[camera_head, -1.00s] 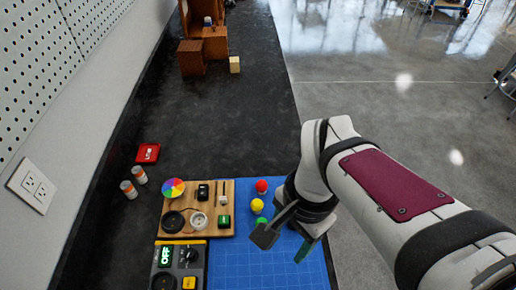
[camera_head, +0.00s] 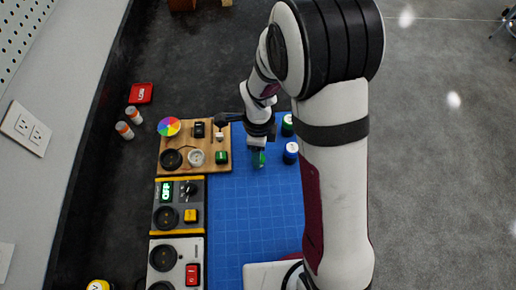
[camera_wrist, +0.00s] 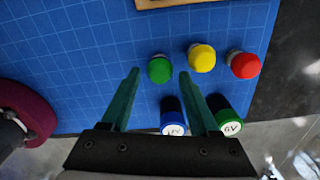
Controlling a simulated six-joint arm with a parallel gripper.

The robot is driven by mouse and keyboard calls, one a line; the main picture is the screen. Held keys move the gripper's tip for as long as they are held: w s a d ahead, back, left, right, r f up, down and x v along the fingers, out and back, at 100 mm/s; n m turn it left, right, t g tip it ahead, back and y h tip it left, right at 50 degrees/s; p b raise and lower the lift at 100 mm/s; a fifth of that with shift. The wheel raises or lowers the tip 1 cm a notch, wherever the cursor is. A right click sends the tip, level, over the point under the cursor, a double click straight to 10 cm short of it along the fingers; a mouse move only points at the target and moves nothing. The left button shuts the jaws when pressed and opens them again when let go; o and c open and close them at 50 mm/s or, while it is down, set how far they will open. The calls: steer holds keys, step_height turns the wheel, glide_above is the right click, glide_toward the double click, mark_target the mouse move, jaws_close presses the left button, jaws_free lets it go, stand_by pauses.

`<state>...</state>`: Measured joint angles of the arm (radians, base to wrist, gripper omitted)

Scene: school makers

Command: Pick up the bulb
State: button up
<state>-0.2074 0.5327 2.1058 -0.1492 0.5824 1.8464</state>
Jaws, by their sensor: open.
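Three small bulbs stand in a row on the blue mat in the wrist view: a green bulb (camera_wrist: 159,69), a yellow bulb (camera_wrist: 202,58) and a red bulb (camera_wrist: 245,66). My gripper (camera_wrist: 161,75) is open and empty. In the wrist view the green bulb appears between its fingertips, with gaps on both sides; the height between them is hard to tell.
The blue mat (camera_head: 235,220) is mostly clear in front. A blue cylinder (camera_head: 291,153) and a green cylinder (camera_head: 288,122) stand close by. The wooden board (camera_head: 208,140) with parts and the grey control panels (camera_head: 172,260) lie to the left. Orange-labelled bottles (camera_head: 124,130) stand farther left.

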steer(key=shift+f, duration=0.95)
jaws_close()
